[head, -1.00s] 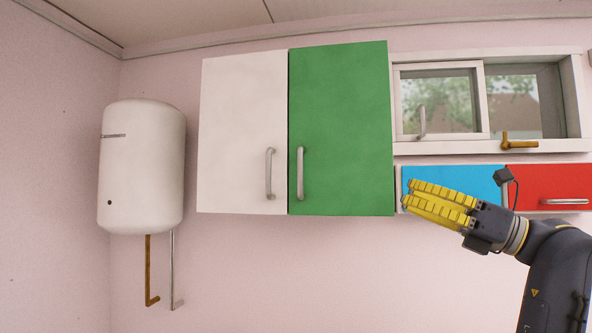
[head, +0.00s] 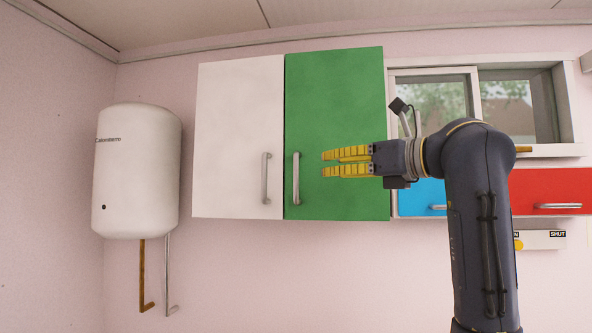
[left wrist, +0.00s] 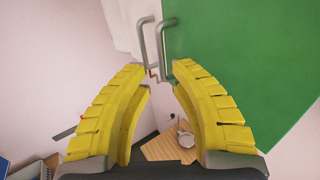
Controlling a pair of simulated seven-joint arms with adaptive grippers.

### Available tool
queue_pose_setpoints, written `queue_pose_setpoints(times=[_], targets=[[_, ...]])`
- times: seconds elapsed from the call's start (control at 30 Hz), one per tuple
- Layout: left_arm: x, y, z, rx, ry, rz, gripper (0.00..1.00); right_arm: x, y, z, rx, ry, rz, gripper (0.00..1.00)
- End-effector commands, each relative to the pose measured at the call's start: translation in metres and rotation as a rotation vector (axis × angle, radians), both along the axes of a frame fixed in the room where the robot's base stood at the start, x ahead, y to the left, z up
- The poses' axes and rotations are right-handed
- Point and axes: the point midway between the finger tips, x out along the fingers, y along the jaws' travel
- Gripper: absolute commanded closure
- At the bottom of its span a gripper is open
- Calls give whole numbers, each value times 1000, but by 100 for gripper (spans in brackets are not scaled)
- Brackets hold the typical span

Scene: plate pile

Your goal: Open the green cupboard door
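The green cupboard door (head: 345,110) is shut, next to a white door (head: 238,130). Its upright metal handle (head: 296,178) is on its left edge. My left gripper (head: 324,164) is open and empty in front of the green door, its yellow fingers pointing left at the handle, with a gap still between fingertips and handle in the picture. In the left wrist view the green door (left wrist: 245,40) fills the upper right, and its handle (left wrist: 162,48) shows just beyond the spread fingertips (left wrist: 160,72). My right gripper is not in view.
The white door's handle (head: 265,178) is close beside the green door's handle. A white water heater (head: 138,170) hangs at the left. Blue (head: 418,198) and red (head: 550,186) cabinet fronts and a window (head: 440,97) are at the right. The space below the cupboard is clear.

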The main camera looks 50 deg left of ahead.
Motion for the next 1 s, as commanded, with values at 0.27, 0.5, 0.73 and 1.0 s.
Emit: queue_pose_setpoints(times=[0.27, 0.5, 0.73, 1.0], targets=[[-5, 53, 0, 0, 0, 5, 78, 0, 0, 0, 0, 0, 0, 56], [-7, 87, 0, 0, -1, 3, 78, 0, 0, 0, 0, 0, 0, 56], [-8, 106, 0, 0, 0, 2, 78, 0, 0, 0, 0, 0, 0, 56], [-8, 112, 0, 0, 0, 0, 78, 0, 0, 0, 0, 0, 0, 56]])
